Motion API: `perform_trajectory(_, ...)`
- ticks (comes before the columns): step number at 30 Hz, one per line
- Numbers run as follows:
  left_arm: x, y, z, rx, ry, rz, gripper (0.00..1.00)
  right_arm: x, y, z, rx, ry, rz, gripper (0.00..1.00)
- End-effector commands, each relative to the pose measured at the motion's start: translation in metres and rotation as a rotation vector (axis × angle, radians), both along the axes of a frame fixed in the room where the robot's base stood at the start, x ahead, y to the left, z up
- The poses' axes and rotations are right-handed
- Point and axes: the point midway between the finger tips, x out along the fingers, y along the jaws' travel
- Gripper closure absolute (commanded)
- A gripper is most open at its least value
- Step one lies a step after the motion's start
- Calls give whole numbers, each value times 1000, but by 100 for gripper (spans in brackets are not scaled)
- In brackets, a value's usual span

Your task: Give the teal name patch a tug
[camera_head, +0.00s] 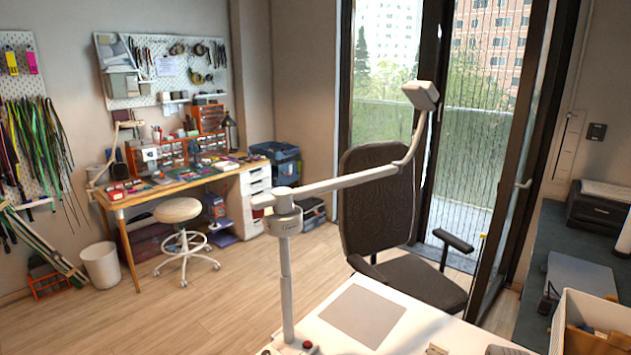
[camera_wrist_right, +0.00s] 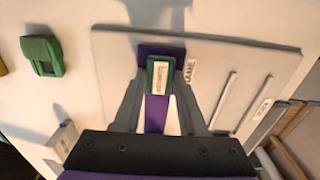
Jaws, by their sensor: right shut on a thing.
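In the right wrist view, the teal name patch (camera_wrist_right: 160,78) with a pale label lies over a purple band (camera_wrist_right: 155,115). The band shows above and below the patch, on a pale board (camera_wrist_right: 115,50). My right gripper (camera_wrist_right: 163,70) reaches in from the bottom, with one finger on each side of the patch. It is shut on the patch. The lettering on the label is too small to read. Neither gripper shows in the head view, and my left gripper is in no view.
The board has two slots (camera_wrist_right: 225,98) and small white tags (camera_wrist_right: 190,70). A green buckle-like piece (camera_wrist_right: 43,56) lies to its left. In the head view, a white lamp (camera_head: 288,260) stands on the white table by a grey mat (camera_head: 355,315), and a bin (camera_head: 595,312) stands right.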

Motion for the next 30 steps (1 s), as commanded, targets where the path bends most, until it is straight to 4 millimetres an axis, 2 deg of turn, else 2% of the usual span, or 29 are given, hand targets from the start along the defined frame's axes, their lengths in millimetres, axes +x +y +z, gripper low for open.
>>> perform_trajectory(27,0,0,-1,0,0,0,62,0,0,-1,-1,-1,0,100)
perform_trajectory(28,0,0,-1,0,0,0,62,0,0,-1,-1,-1,0,54)
perform_trajectory(30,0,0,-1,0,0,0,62,0,0,-2,-1,0,0,42)
